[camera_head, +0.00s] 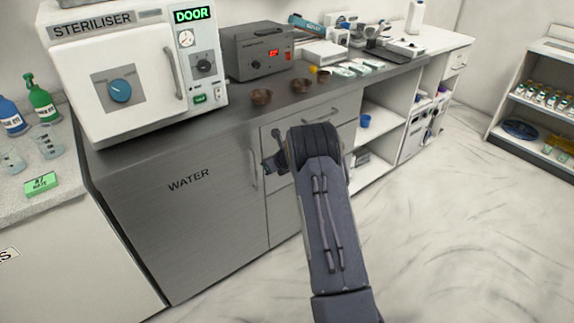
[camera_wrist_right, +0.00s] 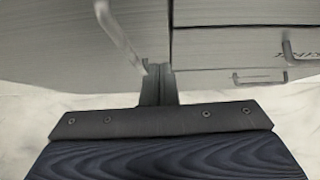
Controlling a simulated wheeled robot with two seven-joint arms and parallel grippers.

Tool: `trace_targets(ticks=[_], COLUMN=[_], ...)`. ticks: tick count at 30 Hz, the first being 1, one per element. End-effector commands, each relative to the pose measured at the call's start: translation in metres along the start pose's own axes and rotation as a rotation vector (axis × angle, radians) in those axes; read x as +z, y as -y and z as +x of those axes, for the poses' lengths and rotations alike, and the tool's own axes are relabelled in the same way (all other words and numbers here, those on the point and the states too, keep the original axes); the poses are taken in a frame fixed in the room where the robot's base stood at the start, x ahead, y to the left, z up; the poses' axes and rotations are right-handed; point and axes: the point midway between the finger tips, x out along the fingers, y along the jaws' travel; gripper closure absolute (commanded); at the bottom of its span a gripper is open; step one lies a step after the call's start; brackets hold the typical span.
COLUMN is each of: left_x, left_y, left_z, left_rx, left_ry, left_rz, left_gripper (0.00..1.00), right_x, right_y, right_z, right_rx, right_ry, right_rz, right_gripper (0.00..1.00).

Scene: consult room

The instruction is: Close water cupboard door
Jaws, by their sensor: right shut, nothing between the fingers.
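The water cupboard door (camera_head: 190,215) is a grey panel marked WATER, below the steriliser. It looks flush or nearly flush with the cabinet front; I cannot tell whether a small gap is left. Its upright bar handle (camera_head: 253,170) is near its right edge. In the right wrist view the door (camera_wrist_right: 60,45) fills the upper left, with its handle (camera_wrist_right: 120,32) slanting across it. My right gripper (camera_head: 268,163) is shut and empty, just right of the handle, near the seam with the drawers. Its fingers (camera_wrist_right: 158,88) show in the wrist view; contact is unclear. My left gripper is out of view.
Grey drawers (camera_head: 285,215) adjoin the door on the right, with open shelves beyond. The steriliser (camera_head: 130,80), a grey box with a red display (camera_head: 258,52) and brown bowls stand on the counter. The marble floor (camera_head: 440,230) to the right is clear.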

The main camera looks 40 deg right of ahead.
Motion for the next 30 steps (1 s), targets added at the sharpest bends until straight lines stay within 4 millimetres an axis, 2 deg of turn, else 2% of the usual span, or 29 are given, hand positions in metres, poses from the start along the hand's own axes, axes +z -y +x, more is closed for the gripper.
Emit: trace_targets(ticks=[12,15,19,26,28,30], left_x=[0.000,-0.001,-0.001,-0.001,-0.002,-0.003], left_y=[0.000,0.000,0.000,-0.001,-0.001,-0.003], left_z=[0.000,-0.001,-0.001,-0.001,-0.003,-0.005], left_rx=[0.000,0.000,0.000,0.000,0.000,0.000], left_ry=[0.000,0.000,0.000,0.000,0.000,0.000], left_rz=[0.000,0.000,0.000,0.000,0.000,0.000], left_gripper=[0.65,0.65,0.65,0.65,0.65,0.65], right_x=[0.000,-0.001,-0.001,-0.001,0.006,0.023], right_y=[-0.001,-0.001,-0.001,-0.001,0.000,0.001], right_z=[-0.068,-0.080,-0.088,-0.090,-0.098,-0.116], right_rx=[0.000,0.000,0.000,-0.001,-0.013,-0.038], right_ry=[0.001,0.000,-0.001,0.000,0.022,0.074], right_rz=[0.002,0.001,0.000,0.006,0.051,0.172], right_gripper=[1.00,1.00,1.00,1.00,1.00,1.00])
